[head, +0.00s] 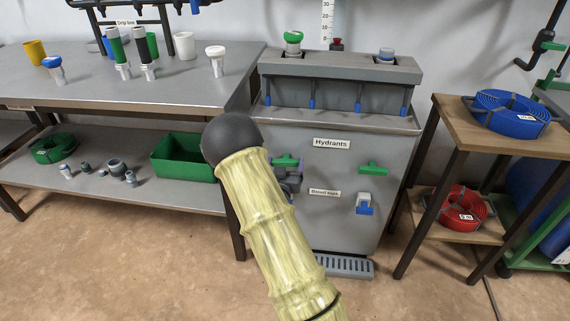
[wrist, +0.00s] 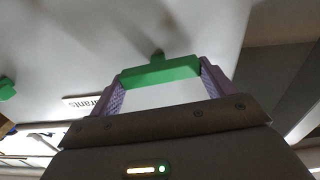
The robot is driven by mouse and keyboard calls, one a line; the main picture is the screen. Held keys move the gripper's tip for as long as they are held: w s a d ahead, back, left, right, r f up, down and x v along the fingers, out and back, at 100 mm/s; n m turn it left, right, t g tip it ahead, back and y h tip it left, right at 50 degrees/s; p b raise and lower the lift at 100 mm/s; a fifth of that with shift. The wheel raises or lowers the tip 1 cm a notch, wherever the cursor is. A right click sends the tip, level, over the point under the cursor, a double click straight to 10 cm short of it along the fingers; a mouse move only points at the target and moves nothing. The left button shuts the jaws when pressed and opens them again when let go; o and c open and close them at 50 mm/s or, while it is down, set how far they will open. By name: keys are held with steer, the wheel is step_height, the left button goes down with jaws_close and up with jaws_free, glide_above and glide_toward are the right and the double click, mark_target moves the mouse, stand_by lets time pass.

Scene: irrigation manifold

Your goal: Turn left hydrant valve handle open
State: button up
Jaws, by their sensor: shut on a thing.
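The left hydrant valve handle (head: 284,161) is a green bar on the grey hydrant cabinet, partly hidden by my arm. In the wrist view the green handle (wrist: 160,72) spans between the two purple fingers, its stem running to the panel. My gripper (wrist: 162,80) is shut on the handle, with a finger at each end of the bar. In the head view my gripper (head: 289,176) shows only in part behind my arm. The right green handle (head: 373,168) lies level on the same panel.
The cabinet (head: 338,220) carries a "Hydrants" label (head: 331,143) and a blue-and-white fitting (head: 364,204) low right. A grey workbench (head: 150,85) with a green bin (head: 183,157) stands left. A wooden stand (head: 450,113) with hose coils stands right. A floor grate (head: 345,266) lies below.

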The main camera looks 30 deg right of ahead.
steer(key=n+p, duration=0.2)
steer(key=n, duration=0.1)
steer(key=shift+a+r+n, duration=0.1)
steer(key=shift+n, duration=0.3)
steer(key=n+p, duration=0.2)
steer(key=n, duration=0.2)
steer(key=shift+w+a+n+p, duration=0.1)
steer(key=shift+n+p, duration=0.2)
steer(key=shift+p, duration=0.05)
steer(key=n, duration=0.1)
steer(key=n+p, duration=0.1)
steer(key=n, duration=0.1)
steer(key=n+p, duration=0.1)
steer(key=shift+f+n, duration=0.25)
steer(key=shift+n, duration=0.05)
steer(key=shift+f+n+p, duration=0.2)
steer(key=shift+n+p, duration=0.65)
steer(key=shift+n, duration=1.35)
steer(key=o, duration=0.9)
steer(key=shift+a, duration=0.1)
